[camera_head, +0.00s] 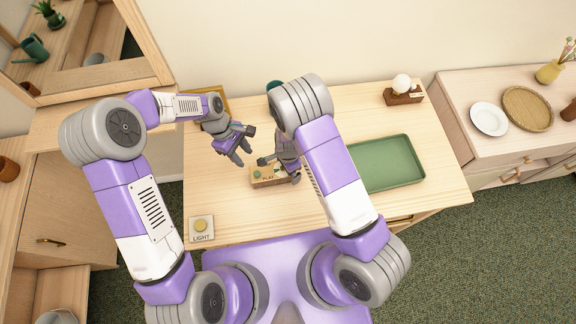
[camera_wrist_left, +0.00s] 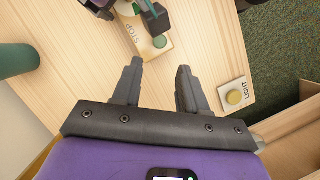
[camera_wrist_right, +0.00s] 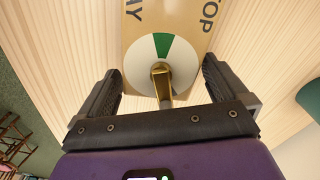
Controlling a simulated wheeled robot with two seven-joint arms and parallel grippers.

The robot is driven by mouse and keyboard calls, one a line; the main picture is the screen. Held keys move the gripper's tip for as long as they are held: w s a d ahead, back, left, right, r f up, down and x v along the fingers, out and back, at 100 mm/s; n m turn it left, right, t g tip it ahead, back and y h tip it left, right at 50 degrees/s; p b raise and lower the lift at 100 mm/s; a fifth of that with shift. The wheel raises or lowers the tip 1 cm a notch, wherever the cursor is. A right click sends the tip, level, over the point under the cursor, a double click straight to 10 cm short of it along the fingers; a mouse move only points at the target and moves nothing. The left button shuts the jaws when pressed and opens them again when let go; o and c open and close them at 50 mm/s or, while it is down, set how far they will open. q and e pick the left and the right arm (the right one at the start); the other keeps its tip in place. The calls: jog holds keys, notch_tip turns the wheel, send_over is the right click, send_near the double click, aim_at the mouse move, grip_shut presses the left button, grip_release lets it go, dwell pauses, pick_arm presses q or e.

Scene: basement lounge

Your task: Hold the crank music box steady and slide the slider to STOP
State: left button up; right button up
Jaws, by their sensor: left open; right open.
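The music box (camera_head: 262,183), a tan box lettered PLAY, sits on the wooden table in the head view. In the left wrist view its STOP lettering shows on the box (camera_wrist_left: 142,32), partly hidden by my right gripper. In the right wrist view the box (camera_wrist_right: 197,40) carries a white disc with a green wedge (camera_wrist_right: 150,76) and a brass post (camera_wrist_right: 161,80). My right gripper (camera_head: 279,170) is open over the box, its fingers on either side of the disc and post, with gaps. My left gripper (camera_head: 240,160) is open and empty, left of and behind the box. I cannot clearly make out the slider.
A LIGHT button (camera_head: 201,226) is at the table's front left corner. A green tray (camera_head: 385,188) lies to the right, and a wooden block with a white ball (camera_head: 403,96) stands behind it. A teal container (camera_head: 274,86) is at the back. The table's front middle is clear.

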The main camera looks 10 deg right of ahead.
jog(key=c, duration=1.1)
pick_arm(q)
jog(key=shift+s+f, duration=0.1)
jog(key=c, duration=0.6)
pick_arm(e)
jog(key=shift+c, duration=0.3)
pick_arm(q)
jog(key=s+a+f+n+h, duration=0.1)
jog(key=s+f+n, duration=0.1)
jog(key=s+a+f+n+g+h, duration=0.1)
jog(key=s+f+n+h, duration=0.1)
jog(key=s, duration=0.1)
jog(key=s+a+f+n+g+h, duration=0.1)
jog(key=s+a+f+n, duration=0.1)
jog(key=shift+s+n, duration=0.4)
grip_shut()
jog(key=s+a+f+n+t+h, duration=0.1)
jog(key=s+a+n+t+h, duration=0.1)
jog(key=n+t, duration=0.5)
jog(key=s+a+f+n+t+h, duration=0.1)
jog(key=s+n+t+h, duration=0.3)
jog(key=n, duration=1.6)
jog(key=s+a+t, duration=0.1)
jog(key=s+t, duration=0.1)
jog(key=t, duration=0.1)
